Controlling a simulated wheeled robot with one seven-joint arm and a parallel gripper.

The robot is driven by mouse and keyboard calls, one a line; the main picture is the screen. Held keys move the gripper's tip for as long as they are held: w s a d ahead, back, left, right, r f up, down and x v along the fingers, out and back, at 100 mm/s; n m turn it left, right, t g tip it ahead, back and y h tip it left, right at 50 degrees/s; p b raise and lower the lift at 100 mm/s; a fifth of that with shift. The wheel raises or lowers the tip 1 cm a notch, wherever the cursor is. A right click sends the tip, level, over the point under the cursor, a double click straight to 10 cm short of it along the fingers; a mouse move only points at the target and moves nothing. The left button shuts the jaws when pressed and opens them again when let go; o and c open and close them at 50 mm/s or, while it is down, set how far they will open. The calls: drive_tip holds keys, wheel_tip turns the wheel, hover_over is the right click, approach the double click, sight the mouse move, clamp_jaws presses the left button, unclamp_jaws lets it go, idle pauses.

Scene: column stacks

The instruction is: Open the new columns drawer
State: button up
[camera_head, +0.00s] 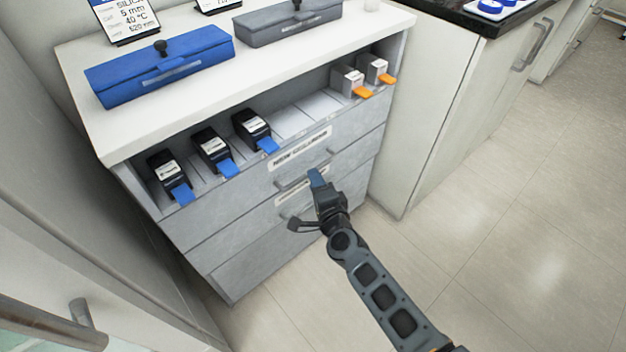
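The new columns drawer (238,186) is the upper grey drawer front of the cabinet, under the open shelf. It carries a white label reading NEW COLUMNS (300,148). Its bar handle (290,184) runs below the label, and the front looks flush and shut. The finger gap is not clear from this angle.
A second labelled drawer (240,240) is below, partly behind my gripper. Blue (160,68) and grey (288,22) cases lie on top. Floor (480,240) at right is clear.

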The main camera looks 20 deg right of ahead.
drive_tip(key=shift+b+x, duration=0.3)
drive_tip(key=shift+x, duration=0.9)
clamp_jaws()
